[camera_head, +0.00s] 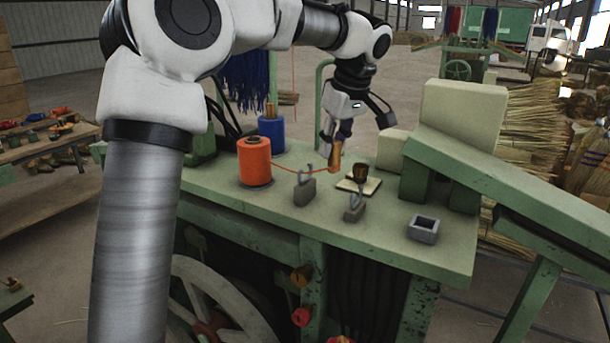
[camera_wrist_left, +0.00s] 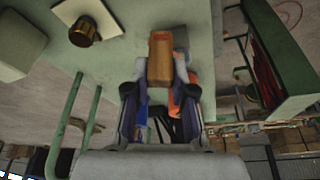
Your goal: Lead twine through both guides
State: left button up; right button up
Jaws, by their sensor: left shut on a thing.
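My left gripper (camera_head: 333,152) is shut on an orange-brown wooden piece (camera_head: 335,155), which also shows between the fingers in the left wrist view (camera_wrist_left: 160,58). It is above the green bench, behind the guides. Orange twine (camera_head: 300,173) runs from the orange spool (camera_head: 255,162) toward this piece. The first grey guide (camera_head: 305,191) stands right of the spool; the twine crosses near its top, but I cannot tell whether it lies in it. The second grey guide (camera_head: 354,212) stands further right and nearer, apart from the twine. My right gripper is out of view.
The green bench (camera_head: 330,238) holds a blue spool (camera_head: 272,133) at the back. A dark brass cup (camera_head: 359,172) stands on a pale plate (camera_head: 349,186). A grey square holder (camera_head: 423,230) sits near the front right. A sloping green beam (camera_head: 500,185) and pale block (camera_head: 457,118) bound the right.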

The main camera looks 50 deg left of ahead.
pick_arm(q)
jog(key=shift+w+d, duration=0.2)
jog(key=w+d+p, duration=0.3)
jog(key=w+d, duration=0.1)
jog(key=d, duration=0.7)
jog(key=shift+a+f, duration=0.1)
jog(key=shift+f, duration=0.15)
